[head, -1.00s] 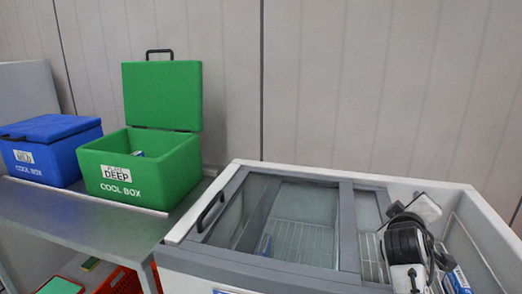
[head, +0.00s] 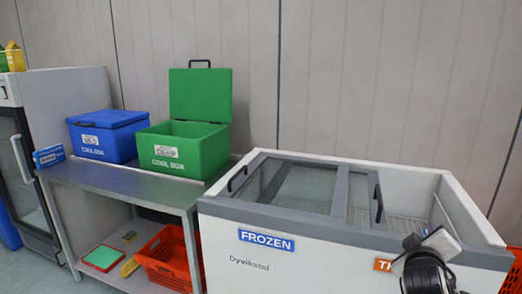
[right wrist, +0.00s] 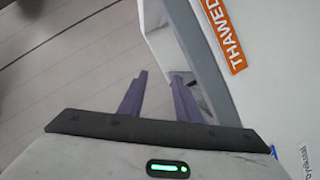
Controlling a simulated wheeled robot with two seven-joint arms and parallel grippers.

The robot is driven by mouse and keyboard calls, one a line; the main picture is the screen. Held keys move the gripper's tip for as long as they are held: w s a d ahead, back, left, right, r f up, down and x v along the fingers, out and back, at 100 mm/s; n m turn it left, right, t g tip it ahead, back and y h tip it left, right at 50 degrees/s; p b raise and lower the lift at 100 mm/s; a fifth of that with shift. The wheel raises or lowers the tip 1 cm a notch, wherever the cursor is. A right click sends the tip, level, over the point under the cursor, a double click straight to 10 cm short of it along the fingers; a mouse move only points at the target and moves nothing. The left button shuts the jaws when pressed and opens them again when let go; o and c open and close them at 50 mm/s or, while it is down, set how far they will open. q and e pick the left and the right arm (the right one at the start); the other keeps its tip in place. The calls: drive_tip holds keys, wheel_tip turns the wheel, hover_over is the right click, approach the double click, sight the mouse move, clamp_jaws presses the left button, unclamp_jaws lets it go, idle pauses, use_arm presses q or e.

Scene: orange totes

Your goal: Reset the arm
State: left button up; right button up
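My right arm and gripper (head: 436,243) show at the lower right of the head view, in front of the freezer's right front corner. The fingertips are hard to make out there. In the right wrist view the two purple fingers of my right gripper (right wrist: 157,76) stand apart with nothing between them. Beyond them are the wall and the freezer's edge, tilted in the picture. My left gripper is in neither view.
The white freezer (head: 340,250) has a FROZEN label and a glass lid (head: 305,188); its right part is uncovered. On the steel table (head: 120,178) stand a closed blue cool box (head: 105,140) and an open green one (head: 185,152). Orange crates (head: 168,262) sit low down.

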drive_tip(key=s+a+f+g+y, duration=0.1)
drive_tip(key=s+a+f+y, duration=0.2)
drive_tip(key=s+a+f, duration=0.55)
drive_tip(key=s+a+f+y, duration=0.3)
drive_tip(key=s+f+y, duration=0.1)
drive_tip(key=f, duration=1)
drive_tip(key=s+a+f+m+g+y, duration=0.1)
drive_tip(key=s+a+f, duration=0.4)
drive_tip(key=s, duration=0.5)
drive_tip(key=s+a+f+m+g+y, duration=0.1)
drive_tip(key=s+a+f+g+y, duration=0.1)
drive_tip(key=s+a+f, duration=0.3)
drive_tip(key=s+y, duration=0.1)
drive_tip(key=s, duration=0.3)
drive_tip(key=shift+s+a+f+m, duration=0.25)
drive_tip(key=shift+s+a+m, duration=0.05)
drive_tip(key=shift+s+a, duration=0.1)
